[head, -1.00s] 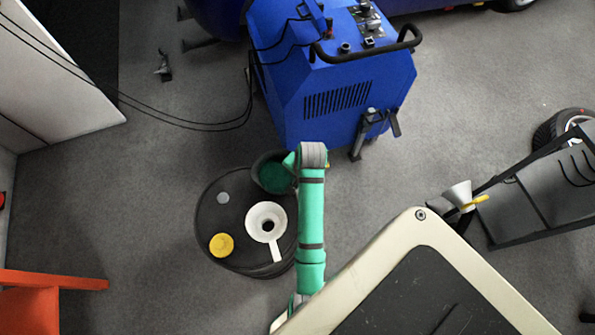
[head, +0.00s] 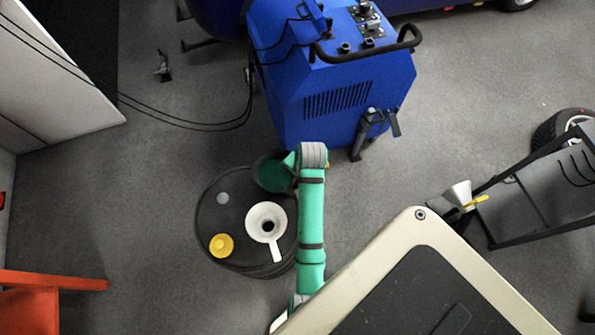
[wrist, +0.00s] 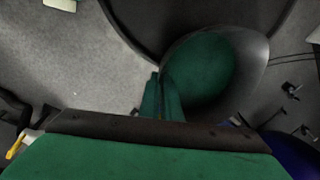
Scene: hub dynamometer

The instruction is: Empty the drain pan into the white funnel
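The drain pan (head: 268,173) is dark with a green inside. It is at the far edge of a dark drum (head: 215,252), beside the end of my arm. In the wrist view the pan (wrist: 252,88) looks tilted, its green inside facing the camera. My gripper (wrist: 162,92) has its green fingers close together at the pan's rim and appears shut on it. The white funnel (head: 258,215) stands on the drum top, nearer than the pan, with its dark hole clear. Whether any liquid is in the pan cannot be told.
A yellow cap (head: 221,245) and a grey cap (head: 223,198) are on the drum top. A blue machine (head: 340,100) stands behind my arm. A cart (head: 540,195) and a white cone-shaped piece (head: 459,192) are at the right. Grey floor is free left of the drum.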

